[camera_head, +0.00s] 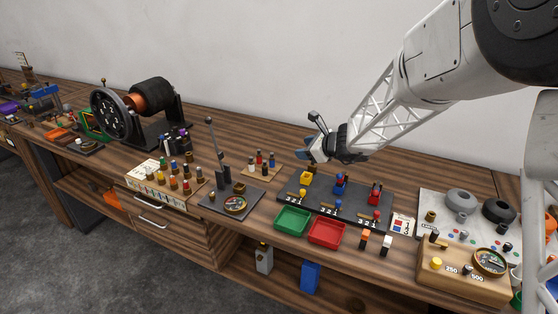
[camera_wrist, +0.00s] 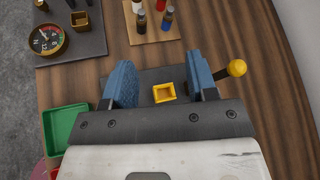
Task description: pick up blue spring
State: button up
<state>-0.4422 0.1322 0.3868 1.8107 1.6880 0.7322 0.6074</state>
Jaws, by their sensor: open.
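A black board (camera_head: 318,196) on the bench carries a yellow, a blue and a red unit side by side. The blue part (camera_head: 340,180) in its middle may be the blue spring, but it is too small to tell its shape. My gripper (camera_head: 314,138) is above the back left of the board. The wrist view also shows my gripper (camera_wrist: 163,82), with its blue fingers spread and nothing held. Below and between the fingers is a square yellow holder (camera_wrist: 164,92). I do not see the blue part in the wrist view.
A yellow-knobbed lever (camera_wrist: 236,68) stands beside the right finger. Green (camera_head: 292,221) and red (camera_head: 327,232) trays lie in front of the board. A small stand of coloured pegs (camera_head: 261,168) and a dial plate (camera_head: 231,197) are to the left.

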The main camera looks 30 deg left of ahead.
aim_at(272, 154)
jog(key=w+a+f+m, duration=0.1)
jog(key=a+f, duration=0.1)
jog(key=a, duration=0.1)
jog(key=w+a+f+m+t, duration=0.1)
jog(key=w+a+f+m, duration=0.1)
jog(key=a+f, duration=0.1)
jog(key=w+a+f+m, duration=0.1)
jog(key=a+f, duration=0.2)
jog(key=shift+w+a+m, duration=0.25)
jog(key=shift+w+m, duration=0.1)
jog(key=shift+m, duration=0.05)
jog(key=shift+x, duration=1.3)
jog(key=shift+a, duration=0.1)
jog(key=shift+x, duration=2.5)
jog(key=shift+w+r, duration=0.15)
jog(key=shift+c, duration=0.5)
grip_shut()
